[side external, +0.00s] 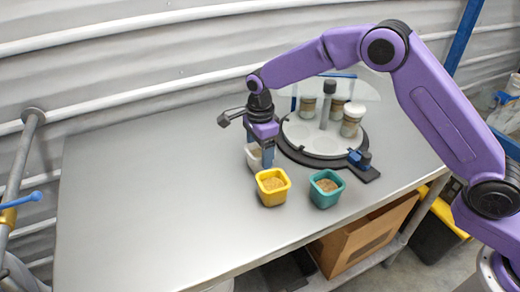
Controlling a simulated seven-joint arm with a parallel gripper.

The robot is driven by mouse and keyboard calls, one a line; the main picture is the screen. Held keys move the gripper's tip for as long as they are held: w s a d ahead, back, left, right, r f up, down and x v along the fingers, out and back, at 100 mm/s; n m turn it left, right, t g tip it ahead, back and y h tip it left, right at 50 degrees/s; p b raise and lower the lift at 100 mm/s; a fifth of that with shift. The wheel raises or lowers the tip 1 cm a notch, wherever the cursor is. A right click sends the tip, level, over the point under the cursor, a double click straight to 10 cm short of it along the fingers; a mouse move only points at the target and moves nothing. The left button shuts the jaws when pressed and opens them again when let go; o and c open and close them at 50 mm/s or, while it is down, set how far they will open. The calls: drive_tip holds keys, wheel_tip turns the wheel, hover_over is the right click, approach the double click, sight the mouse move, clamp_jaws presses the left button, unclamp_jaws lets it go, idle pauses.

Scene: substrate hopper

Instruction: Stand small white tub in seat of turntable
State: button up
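The small white tub (252,157) is on the table, partly hidden behind my gripper's finger and the yellow tub. My gripper (265,158) points down right at the white tub, its fingers low beside or around it. I cannot tell whether the fingers touch the tub or how wide they are open. The turntable (312,138) is a pale disc with round seats on a dark base, just right of my gripper. Several lidded jars stand at its back and right, around a grey centre post (328,104). Its front-left part looks bare.
A yellow tub (271,198) with brown contents stands just in front of my gripper. A teal tub (323,201) with similar contents stands to its right. A clear panel (350,87) rises behind the turntable, and a blue block (360,158) sits at its front right. The table's left side is clear.

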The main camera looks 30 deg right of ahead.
drive_tip(key=shift+r, duration=0.1)
drive_tip(key=shift+r, duration=2.45)
drive_tip(key=s+d+r+m, duration=0.2)
drive_tip(key=d+r+m, duration=0.1)
drive_tip(key=d, duration=0.6)
drive_tip(key=s+d+r+m, duration=0.1)
drive_tip(key=d+r+m, duration=0.3)
drive_tip(key=d, duration=0.6)
drive_tip(key=shift+s+a+f, duration=0.1)
drive_tip(key=shift+f, duration=3.95)
drive_tip(key=shift+f, duration=0.3)
